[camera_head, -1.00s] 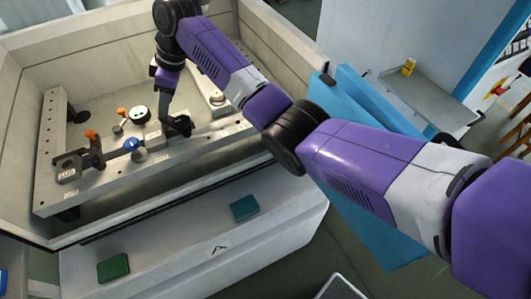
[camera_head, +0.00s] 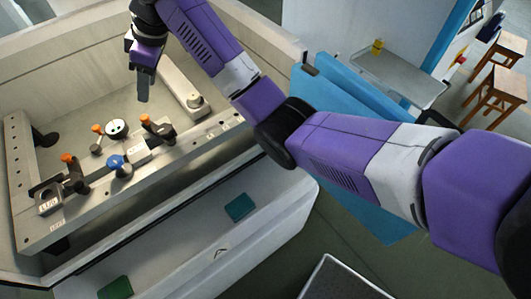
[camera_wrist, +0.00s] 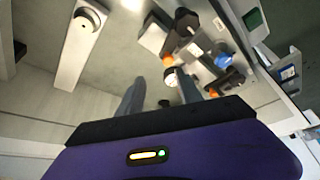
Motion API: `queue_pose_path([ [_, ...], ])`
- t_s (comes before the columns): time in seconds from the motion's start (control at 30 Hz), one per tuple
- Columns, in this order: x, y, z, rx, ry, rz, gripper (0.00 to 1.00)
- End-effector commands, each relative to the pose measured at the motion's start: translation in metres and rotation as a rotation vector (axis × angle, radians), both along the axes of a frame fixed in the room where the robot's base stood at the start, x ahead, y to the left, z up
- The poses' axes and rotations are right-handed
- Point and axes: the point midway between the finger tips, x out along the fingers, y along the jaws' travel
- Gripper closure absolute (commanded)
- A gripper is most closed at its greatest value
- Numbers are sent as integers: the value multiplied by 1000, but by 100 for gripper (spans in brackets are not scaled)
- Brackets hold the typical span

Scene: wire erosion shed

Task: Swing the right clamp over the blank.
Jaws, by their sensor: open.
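The right clamp (camera_head: 157,130), dark with an orange knob, stands on the grey rail in the head view. It also shows in the wrist view (camera_wrist: 182,28). A pale block (camera_head: 138,152), seemingly the blank, lies just left of and below it; I cannot tell whether the clamp's arm reaches over it. The left clamp (camera_head: 75,178), also orange-topped, stands further left. My gripper (camera_head: 143,97) hangs pointing down behind the rail, clear of the right clamp. In the wrist view my gripper (camera_wrist: 170,95) has its two fingers apart, with nothing between them.
A blue knob (camera_head: 119,166) and a round white dial (camera_head: 117,128) sit between the clamps. The machine's tub walls (camera_head: 60,65) surround the rail (camera_head: 190,143). A light bar with a round pad (camera_head: 194,101) lies to the right. The tub floor behind the rail is mostly clear.

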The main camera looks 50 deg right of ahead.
Motion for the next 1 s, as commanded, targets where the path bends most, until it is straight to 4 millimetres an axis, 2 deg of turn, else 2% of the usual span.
queue_pose_path([
  [0.3, 44, 3, 34, 61, -233, -107, 58],
  [0.4, 55, 2, 48, 86, -310, -139, 58],
  [0.57, 68, 3, 58, 152, -459, -210, 58],
  [0.8, 70, -1, 63, 260, -656, -317, 58],
  [1.0, 58, -7, 58, 334, -779, -396, 58],
])
